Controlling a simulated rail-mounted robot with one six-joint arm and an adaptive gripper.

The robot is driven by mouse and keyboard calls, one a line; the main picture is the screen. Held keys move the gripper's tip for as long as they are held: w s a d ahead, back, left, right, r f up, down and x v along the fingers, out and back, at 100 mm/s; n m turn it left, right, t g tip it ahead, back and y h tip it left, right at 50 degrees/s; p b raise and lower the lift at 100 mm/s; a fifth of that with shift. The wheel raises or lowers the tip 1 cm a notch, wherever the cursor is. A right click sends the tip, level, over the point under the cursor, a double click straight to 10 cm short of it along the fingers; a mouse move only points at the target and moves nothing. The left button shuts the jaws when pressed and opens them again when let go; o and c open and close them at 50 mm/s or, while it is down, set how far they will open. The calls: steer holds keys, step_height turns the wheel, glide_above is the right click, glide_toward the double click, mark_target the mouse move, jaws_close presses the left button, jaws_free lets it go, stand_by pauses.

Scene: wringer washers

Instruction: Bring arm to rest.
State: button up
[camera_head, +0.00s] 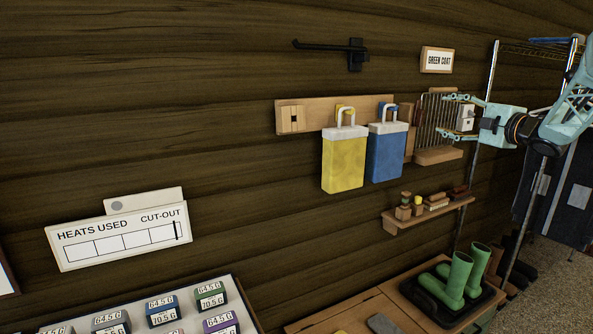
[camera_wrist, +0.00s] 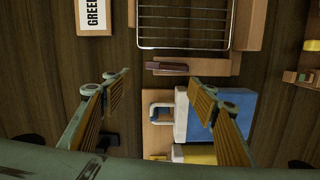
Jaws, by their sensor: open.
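My gripper (camera_head: 460,112) reaches in from the right in the head view, pale teal, with its fingers pointing left toward the wall rack. In the wrist view my gripper (camera_wrist: 160,85) is open, its two ridged fingers wide apart with nothing between them held. Behind the fingers, the wrist view shows the wooden wall, the wire rack (camera_wrist: 185,22) and part of the blue tag-like block (camera_wrist: 215,118). My arm (camera_head: 565,120) extends out to the right edge of the head view.
A yellow block (camera_head: 343,160) and a blue block (camera_head: 387,152) hang by loops on a wooden board. A black hook (camera_head: 355,52) is above. A small shelf (camera_head: 430,213) and green boots (camera_head: 457,280) are below. A metal post (camera_head: 484,120) stands near my gripper.

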steer(key=s+a+r+m+h, duration=0.5)
steer(key=r+m+h, duration=0.1)
steer(key=r+m, duration=0.1)
steer(key=s+a+m+g+h, duration=0.25)
steer(key=s+a+m, duration=0.2)
steer(key=s, duration=0.75)
steer(key=s+a+f+m+g, duration=0.3)
steer(key=s+a+f, duration=0.4)
steer(key=s, duration=1.2)
steer(key=s+a+f+m+g+y, duration=0.1)
steer(key=s+a+f+m+g, duration=0.2)
steer(key=s+a+f, duration=0.5)
steer(key=s+a+f+m+g+y, duration=0.1)
steer(key=s+a+f+m+g, duration=0.2)
steer(key=s, duration=2.6)
steer(key=a+f+g, duration=0.1)
steer(key=a+f, duration=0.3)
steer(key=shift+s+a+f, duration=0.2)
steer(key=shift+s+a, duration=0.05)
steer(key=shift+s, duration=0.15)
